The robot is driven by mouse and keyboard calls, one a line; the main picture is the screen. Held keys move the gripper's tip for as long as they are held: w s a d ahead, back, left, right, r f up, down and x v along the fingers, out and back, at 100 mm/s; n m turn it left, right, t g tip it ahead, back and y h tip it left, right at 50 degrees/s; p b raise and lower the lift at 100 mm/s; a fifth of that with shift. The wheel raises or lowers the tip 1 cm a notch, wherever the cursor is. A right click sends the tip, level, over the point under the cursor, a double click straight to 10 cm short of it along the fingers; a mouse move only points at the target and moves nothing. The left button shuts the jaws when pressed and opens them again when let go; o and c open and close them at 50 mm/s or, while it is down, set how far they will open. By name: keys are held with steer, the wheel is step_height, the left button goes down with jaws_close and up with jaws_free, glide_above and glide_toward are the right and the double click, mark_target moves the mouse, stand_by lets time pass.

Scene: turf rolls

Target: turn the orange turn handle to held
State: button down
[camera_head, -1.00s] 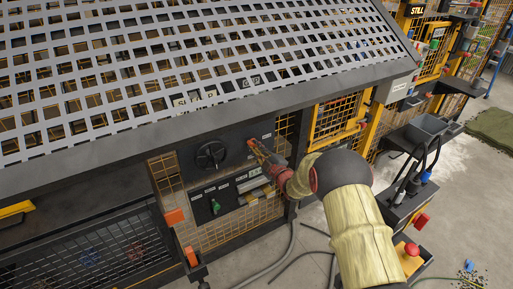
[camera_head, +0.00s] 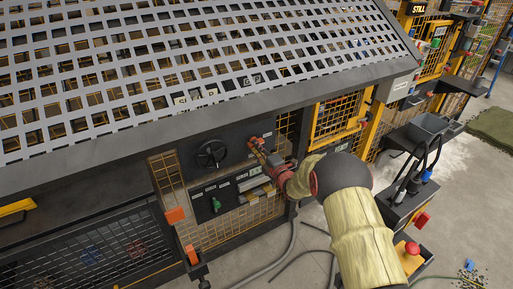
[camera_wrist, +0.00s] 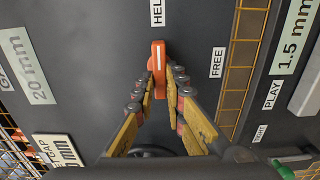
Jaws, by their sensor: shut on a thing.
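The orange turn handle (camera_wrist: 158,56) is on the dark panel, with a white line along it. In the wrist view it stands upright, its upper end close to the HELD label (camera_wrist: 157,12), whose last letter is cut off. The FREE label (camera_wrist: 217,62) is to its right. My gripper (camera_wrist: 158,84) is shut on the handle, one finger on each side of its lower part. In the head view my gripper (camera_head: 262,149) reaches the panel from the right, and the handle (camera_head: 254,141) shows only small at its tips.
A black round knob (camera_head: 211,154) is left of the handle. A sloping perforated guard (camera_head: 180,80) overhangs the panel. A yellow mesh strip (camera_wrist: 243,60) runs beside the FREE label.

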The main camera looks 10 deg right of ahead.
steer(key=shift+f, duration=0.15)
steer(key=c, duration=1.9)
jaws_free()
steer(key=shift+o, duration=0.3)
steer(key=v, duration=1.2)
